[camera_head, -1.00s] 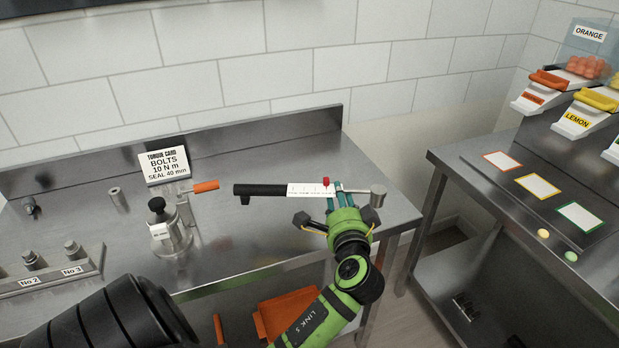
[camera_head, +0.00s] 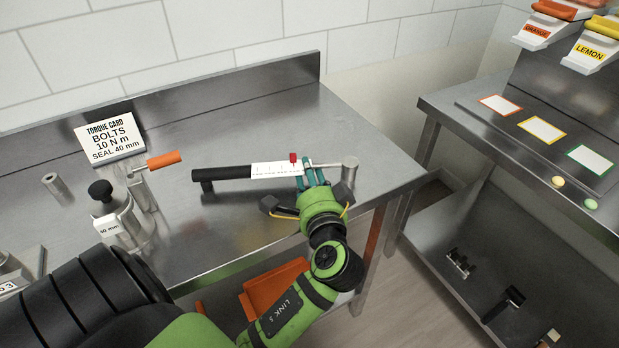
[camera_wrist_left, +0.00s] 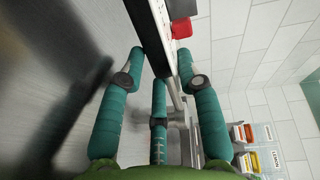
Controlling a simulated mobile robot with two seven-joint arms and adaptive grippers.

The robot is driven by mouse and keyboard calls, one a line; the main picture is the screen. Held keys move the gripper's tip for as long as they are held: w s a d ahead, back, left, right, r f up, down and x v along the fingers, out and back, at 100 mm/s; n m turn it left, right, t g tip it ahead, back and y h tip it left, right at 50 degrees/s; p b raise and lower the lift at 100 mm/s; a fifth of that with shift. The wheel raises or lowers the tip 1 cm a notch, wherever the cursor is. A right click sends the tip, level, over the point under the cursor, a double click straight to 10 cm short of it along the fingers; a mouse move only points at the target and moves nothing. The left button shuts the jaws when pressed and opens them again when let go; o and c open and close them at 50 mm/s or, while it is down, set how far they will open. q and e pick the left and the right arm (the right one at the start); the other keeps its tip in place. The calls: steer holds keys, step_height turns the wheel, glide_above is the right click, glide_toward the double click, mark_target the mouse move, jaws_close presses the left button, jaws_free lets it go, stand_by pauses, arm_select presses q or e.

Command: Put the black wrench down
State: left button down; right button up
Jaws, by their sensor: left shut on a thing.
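The black wrench (camera_head: 222,173) has a black handle, a white scale, a red slider and a metal shaft with a round metal head. It lies level over the steel bench (camera_head: 240,226), near its right end. I cannot tell whether it touches the top. My left gripper (camera_head: 310,178), with teal fingers on a green arm, is shut on the wrench near the scale's right end. In the left wrist view the wrench (camera_wrist_left: 158,22) runs between the fingers. My right gripper is not in view.
On the bench stand a torque card (camera_head: 110,142), a metal seal press (camera_head: 125,218) with an orange handle (camera_head: 163,160), and a small metal cylinder (camera_head: 57,189). The bench has a raised back edge. A second steel table (camera_head: 470,115) stands right, across a gap. Bench top behind the wrench is clear.

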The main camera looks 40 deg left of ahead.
arm_select(q)
steer(key=shift+s+d+r, duration=0.15)
steer(key=shift+s+d, duration=0.15)
steer(key=shift+f, duration=0.2)
steer(key=c, duration=0.9)
jaws_free()
steer(key=shift+o, duration=0.2)
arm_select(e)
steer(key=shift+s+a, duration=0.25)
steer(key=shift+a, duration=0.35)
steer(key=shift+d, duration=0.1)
